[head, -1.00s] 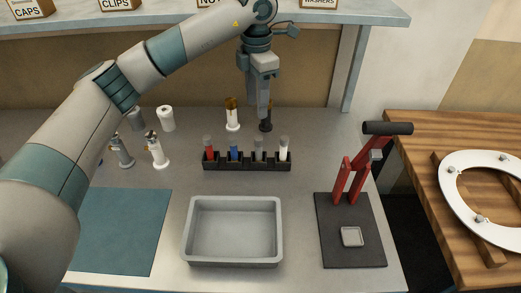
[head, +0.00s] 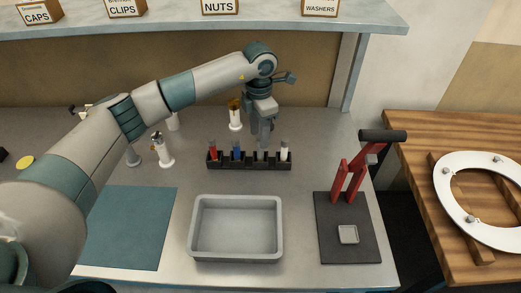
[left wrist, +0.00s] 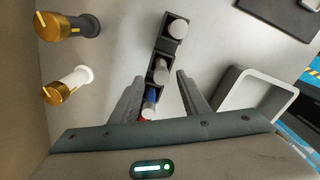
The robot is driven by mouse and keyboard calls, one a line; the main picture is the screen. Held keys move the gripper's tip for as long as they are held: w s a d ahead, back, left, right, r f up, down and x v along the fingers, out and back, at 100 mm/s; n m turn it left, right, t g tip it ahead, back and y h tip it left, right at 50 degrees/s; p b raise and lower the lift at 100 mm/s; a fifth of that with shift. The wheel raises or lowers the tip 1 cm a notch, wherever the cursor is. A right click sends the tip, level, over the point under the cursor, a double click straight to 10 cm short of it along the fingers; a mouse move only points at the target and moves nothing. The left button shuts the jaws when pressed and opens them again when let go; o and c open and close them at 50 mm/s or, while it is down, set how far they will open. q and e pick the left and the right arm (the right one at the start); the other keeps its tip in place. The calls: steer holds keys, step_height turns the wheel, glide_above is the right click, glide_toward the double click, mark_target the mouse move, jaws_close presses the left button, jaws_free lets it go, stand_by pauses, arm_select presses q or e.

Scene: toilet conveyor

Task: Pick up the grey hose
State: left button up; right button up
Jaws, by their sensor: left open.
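The grey hose stands in the third slot of a black rack (head: 248,165), between the blue hose (head: 236,149) and the white hose (head: 285,150). My left gripper (head: 263,143) points down just above it and partly hides it. In the left wrist view the grey hose's round end (left wrist: 160,72) lies between and slightly beyond the two spread fingertips (left wrist: 158,80). The left gripper is open and empty. The rack runs lengthwise between the fingers there. The red hose (head: 213,149) is at the rack's left end. My right gripper is not in view.
A grey tray (head: 236,258) sits in front of the rack, with a teal mat (head: 125,230) to its left. Gold-topped white (left wrist: 72,82) and black (left wrist: 72,25) fittings stand near the back.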

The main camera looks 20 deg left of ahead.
mark_target(260, 151)
arm_select(q)
steer(key=shift+f, duration=0.85)
steer(key=shift+d+f+p, duration=0.1)
steer(key=shift+f+p, duration=0.65)
steer(key=shift+p, duration=0.35)
step_height(260, 151, down, 3)
steer(key=shift+d+r+p, duration=0.1)
steer(key=shift+p, duration=0.7)
steer(key=shift+f, duration=0.45)
steer(key=shift+w, duration=0.1)
jaws_close()
